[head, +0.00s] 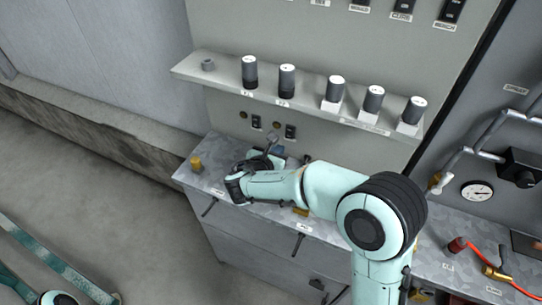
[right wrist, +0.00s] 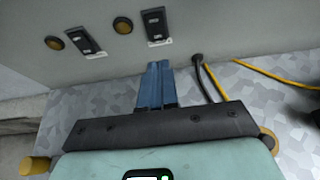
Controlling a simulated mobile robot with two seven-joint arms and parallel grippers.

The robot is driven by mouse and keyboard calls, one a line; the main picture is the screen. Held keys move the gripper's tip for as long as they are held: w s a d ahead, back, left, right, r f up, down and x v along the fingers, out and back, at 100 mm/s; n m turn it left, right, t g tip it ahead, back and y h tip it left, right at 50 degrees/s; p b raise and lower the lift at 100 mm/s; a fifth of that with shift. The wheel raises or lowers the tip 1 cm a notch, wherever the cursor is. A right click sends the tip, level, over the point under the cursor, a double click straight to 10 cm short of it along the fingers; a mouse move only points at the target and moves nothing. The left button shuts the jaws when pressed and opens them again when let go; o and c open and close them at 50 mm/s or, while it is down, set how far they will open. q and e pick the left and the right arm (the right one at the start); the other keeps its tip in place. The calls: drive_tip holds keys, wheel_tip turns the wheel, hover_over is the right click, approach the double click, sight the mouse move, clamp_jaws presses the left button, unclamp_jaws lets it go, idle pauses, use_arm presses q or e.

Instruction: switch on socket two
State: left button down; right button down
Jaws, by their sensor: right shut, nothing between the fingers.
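Two dark rocker switch plates are low on the grey wall panel, the left one (head: 256,121) and the right one (head: 290,131). In the right wrist view the left plate (right wrist: 84,40) and right plate (right wrist: 155,25) each have a round amber lamp or knob to their left and a white label below. I cannot read the labels, so which is socket two is unclear. My right gripper (right wrist: 157,66) is shut and empty, its blue fingers pointing at the wall just below the right plate, apparently apart from it. My left gripper is not in view.
A shelf (head: 300,97) with several grey cylinders overhangs the switches. A black and a yellow cable (right wrist: 216,82) leave the wall right of my fingers. A yellow knob-like piece (head: 196,162) stands at the worktop's left end. A gauge (head: 477,191) is at the right.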

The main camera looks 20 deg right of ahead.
sight(290, 137)
drive_tip(key=x, duration=0.3)
drive_tip(key=r+x, duration=0.1)
drive_tip(key=x, duration=0.1)
drive_tip(key=shift+w+d+f+p, duration=0.1)
drive_tip(key=shift+w+d+p, duration=0.3)
drive_tip(key=shift+w, duration=0.05)
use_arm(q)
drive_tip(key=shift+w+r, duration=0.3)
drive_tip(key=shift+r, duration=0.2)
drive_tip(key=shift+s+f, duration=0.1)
use_arm(e)
drive_tip(key=b, duration=0.2)
drive_tip(key=f+t+h+b, duration=0.1)
drive_tip(key=b, duration=0.2)
drive_tip(key=shift+d+h, duration=0.3)
drive_tip(key=shift+w+d+r+t+b, duration=0.1)
drive_tip(key=shift+r+t+b, duration=0.05)
drive_tip(key=shift+t+b, duration=0.2)
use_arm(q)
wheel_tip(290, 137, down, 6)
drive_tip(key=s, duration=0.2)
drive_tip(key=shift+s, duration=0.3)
use_arm(e)
drive_tip(key=shift+r, duration=0.1)
